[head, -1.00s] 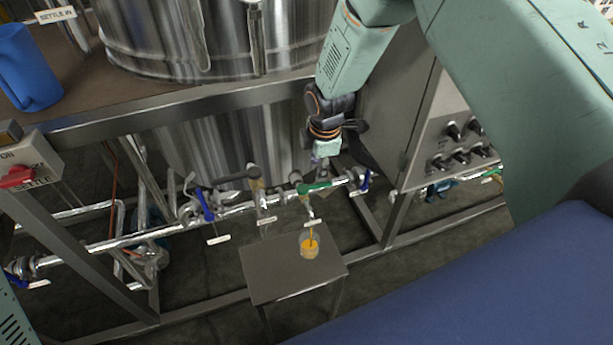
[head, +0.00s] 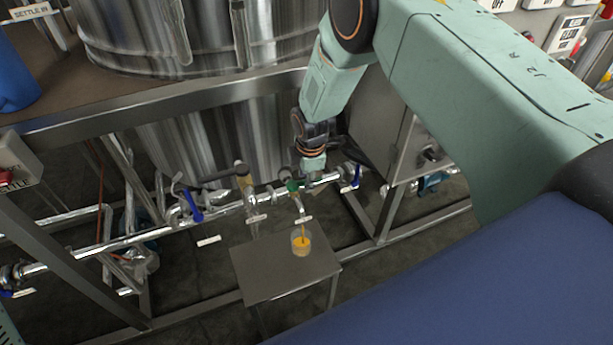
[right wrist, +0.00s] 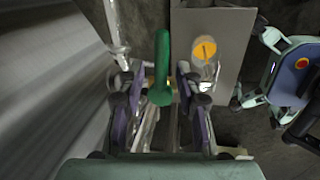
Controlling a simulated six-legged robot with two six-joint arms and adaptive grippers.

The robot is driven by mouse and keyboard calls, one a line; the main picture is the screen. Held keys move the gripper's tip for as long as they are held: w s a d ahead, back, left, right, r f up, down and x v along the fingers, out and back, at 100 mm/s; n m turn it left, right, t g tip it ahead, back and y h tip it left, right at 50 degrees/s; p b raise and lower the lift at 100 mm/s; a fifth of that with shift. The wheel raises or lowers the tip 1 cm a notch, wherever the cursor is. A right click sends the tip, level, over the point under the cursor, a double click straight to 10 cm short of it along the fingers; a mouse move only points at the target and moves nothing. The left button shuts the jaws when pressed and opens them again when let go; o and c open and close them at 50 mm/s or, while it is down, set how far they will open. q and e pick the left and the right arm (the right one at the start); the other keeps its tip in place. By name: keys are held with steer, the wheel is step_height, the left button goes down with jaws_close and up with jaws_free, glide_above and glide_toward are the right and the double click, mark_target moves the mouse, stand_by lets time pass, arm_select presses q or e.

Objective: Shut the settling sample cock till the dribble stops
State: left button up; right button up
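The sample cock's green handle (head: 292,185) sits on the steel pipe, partly hidden by my right gripper (head: 310,168) in the head view. In the right wrist view the green handle (right wrist: 161,65) lies lengthwise between the fingers of my right gripper (right wrist: 158,88), with a gap on each side. The gripper is open around it. An orange trickle (head: 303,229) falls from the cock's spout into a clear glass (head: 301,246), partly filled with orange liquid. The glass also shows in the right wrist view (right wrist: 204,50). My left gripper is out of view.
The glass stands on a small steel table (head: 270,279). Blue-handled valves (head: 193,208) (head: 353,178) sit along the pipe on either side. A steel tank (head: 200,140) stands behind, and a grey cabinet (head: 385,125) is close right of the gripper. A steel frame rail (head: 150,108) crosses above.

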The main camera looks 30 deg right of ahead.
steer(key=shift+s+d+r, duration=0.1)
steer(key=shift+s, duration=0.05)
steer(key=c, duration=0.4)
jaws_close()
